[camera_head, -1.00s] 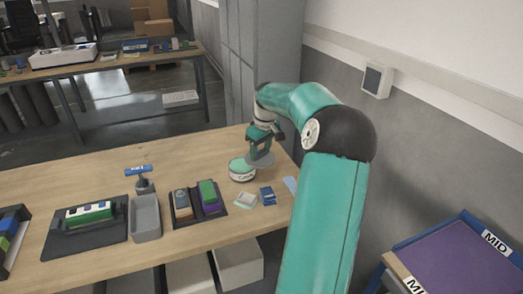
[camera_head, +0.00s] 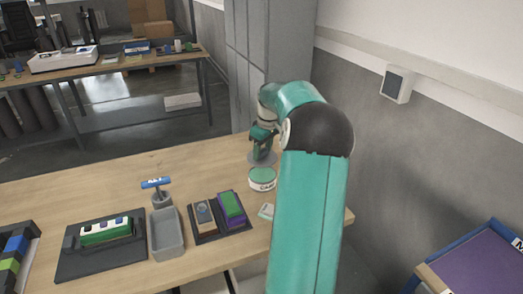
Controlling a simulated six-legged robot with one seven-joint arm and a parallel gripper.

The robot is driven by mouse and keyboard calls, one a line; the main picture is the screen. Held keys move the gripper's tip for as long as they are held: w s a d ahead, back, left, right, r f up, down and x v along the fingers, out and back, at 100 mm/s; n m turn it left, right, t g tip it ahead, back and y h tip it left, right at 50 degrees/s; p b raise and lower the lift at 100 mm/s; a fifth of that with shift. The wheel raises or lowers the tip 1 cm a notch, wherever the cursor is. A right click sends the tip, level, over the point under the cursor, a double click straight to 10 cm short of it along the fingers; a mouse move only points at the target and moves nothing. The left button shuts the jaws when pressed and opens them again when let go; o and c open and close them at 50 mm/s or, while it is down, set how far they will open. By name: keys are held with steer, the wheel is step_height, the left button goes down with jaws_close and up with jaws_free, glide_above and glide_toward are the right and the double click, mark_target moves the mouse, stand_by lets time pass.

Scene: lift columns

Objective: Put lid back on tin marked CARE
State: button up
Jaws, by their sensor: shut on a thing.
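The tin marked CARE (camera_head: 262,184) is a short, round white tin with green at its top, standing upright near the far right part of the wooden bench (camera_head: 110,181). My gripper (camera_head: 262,155) is shut on the lid (camera_head: 253,159), a flat grey disc held roughly level. In the picture the lid is just above and behind the tin, apart from it. Whether it is partly over the tin's opening I cannot tell. My arm reaches in from the right and hides part of the bench to the right of the tin.
In front of the tin are a small pale item (camera_head: 266,211), a dark tray (camera_head: 222,234) with brown and purple-green blocks, and a grey bin (camera_head: 166,240). A grey cabinet (camera_head: 290,50) rises behind.

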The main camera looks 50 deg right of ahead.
mark_target(264, 159)
steer(key=shift+s+d, duration=0.1)
steer(key=shift+s, duration=0.05)
steer(key=shift+w+f, duration=0.15)
steer(key=shift+w, duration=0.1)
steer(key=shift+s+f, duration=0.25)
steer(key=shift+f, duration=0.2)
steer(key=shift+w+f, duration=0.1)
steer(key=shift+f, duration=2.55)
steer(key=shift+f, duration=0.15)
steer(key=o, duration=1.5)
